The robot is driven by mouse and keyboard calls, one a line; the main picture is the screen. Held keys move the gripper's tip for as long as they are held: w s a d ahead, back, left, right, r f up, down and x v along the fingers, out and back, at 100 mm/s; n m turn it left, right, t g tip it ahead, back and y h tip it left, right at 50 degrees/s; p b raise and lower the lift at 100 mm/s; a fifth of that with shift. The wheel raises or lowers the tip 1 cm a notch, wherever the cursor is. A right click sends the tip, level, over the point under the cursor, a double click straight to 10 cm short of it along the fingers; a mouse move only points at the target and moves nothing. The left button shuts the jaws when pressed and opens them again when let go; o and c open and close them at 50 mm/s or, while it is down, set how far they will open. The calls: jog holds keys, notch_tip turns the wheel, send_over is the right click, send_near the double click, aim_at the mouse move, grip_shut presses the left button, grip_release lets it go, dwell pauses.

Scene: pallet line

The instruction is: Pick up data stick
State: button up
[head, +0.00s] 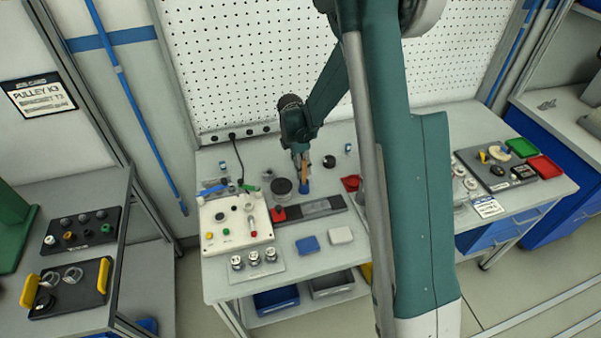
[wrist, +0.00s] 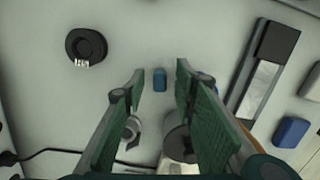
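A small blue block-like piece, which looks like the data stick (wrist: 160,79), lies on the pale bench top in the wrist view. It shows in the gap between my fingertips, touching neither finger. In the head view a small blue piece (head: 304,188) shows just below my gripper (head: 300,168). My gripper (wrist: 160,74) is open and empty in the wrist view, its two green fingers apart and pointing down at the bench. The height of the fingertips above the bench is hard to tell.
A dark bar with a silver middle (wrist: 258,85) and a blue block (wrist: 292,131) lie to the right in the wrist view. A black round piece (wrist: 86,45) lies upper left. A dark cylinder (wrist: 180,143) stands close by the fingers. A cable (wrist: 50,152) runs lower left.

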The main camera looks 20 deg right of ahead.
jog(key=shift+f, duration=0.6)
jog(key=c, duration=0.8)
